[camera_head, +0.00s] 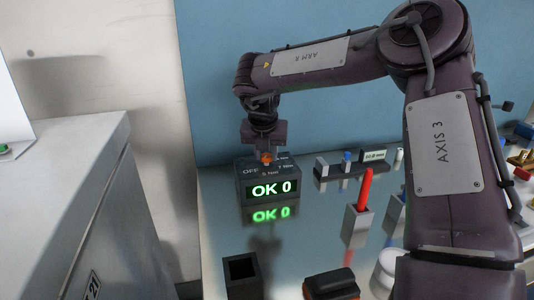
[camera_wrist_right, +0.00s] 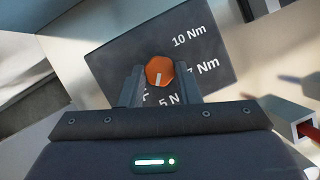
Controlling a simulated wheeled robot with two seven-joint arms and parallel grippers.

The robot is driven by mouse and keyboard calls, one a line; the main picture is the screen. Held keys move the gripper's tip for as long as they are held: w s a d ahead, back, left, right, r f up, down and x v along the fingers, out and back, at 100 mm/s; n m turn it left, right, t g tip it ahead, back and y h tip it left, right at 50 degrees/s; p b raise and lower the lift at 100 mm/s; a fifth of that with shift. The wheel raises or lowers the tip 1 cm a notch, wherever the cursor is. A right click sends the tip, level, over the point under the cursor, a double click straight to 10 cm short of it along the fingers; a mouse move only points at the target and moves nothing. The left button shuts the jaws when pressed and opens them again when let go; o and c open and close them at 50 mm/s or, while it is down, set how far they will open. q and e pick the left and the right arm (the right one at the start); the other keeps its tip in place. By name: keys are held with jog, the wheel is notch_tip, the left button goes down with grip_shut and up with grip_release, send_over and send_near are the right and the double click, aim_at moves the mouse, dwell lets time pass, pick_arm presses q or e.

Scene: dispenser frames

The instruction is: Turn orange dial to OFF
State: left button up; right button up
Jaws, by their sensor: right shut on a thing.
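The orange dial (camera_wrist_right: 160,71) sits on the dark top of a box (camera_head: 270,183) with a lit green display that reads "OK 0". The top carries the labels OFF, 5 N, 7 Nm and 10 Nm; some are partly hidden by my gripper. A white mark on the dial points toward the lower edge of the right wrist view. My right gripper (camera_wrist_right: 162,86) is above the box with its fingers on either side of the dial, shut on it. In the head view the dial (camera_head: 266,158) shows just under the gripper. My left gripper is not in view.
A red stick stands in a grey holder (camera_head: 356,222) right of the box. A black open container (camera_head: 242,272) and a dark block (camera_head: 331,284) are at the front. Small items stand behind at right. A blue wall (camera_head: 215,90) is behind; a grey cabinet (camera_head: 70,160) is left.

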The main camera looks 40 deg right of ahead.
jog(key=m+g+p, duration=0.1)
jog(key=m, duration=0.1)
jog(key=shift+w+r+m, duration=0.1)
jog(key=shift+r+m, duration=0.05)
jog(key=shift+m, duration=0.15)
jog(key=shift+w+a+m+g+h+p, duration=0.1)
jog(key=shift+m+g+h+p, duration=0.25)
jog(key=shift+m+p, duration=0.55)
jog(key=shift+m, duration=0.3)
jog(key=o, duration=1)
jog(key=v, duration=0.7)
jog(key=shift+a+r, duration=0.15)
jog(key=shift+r, duration=0.1)
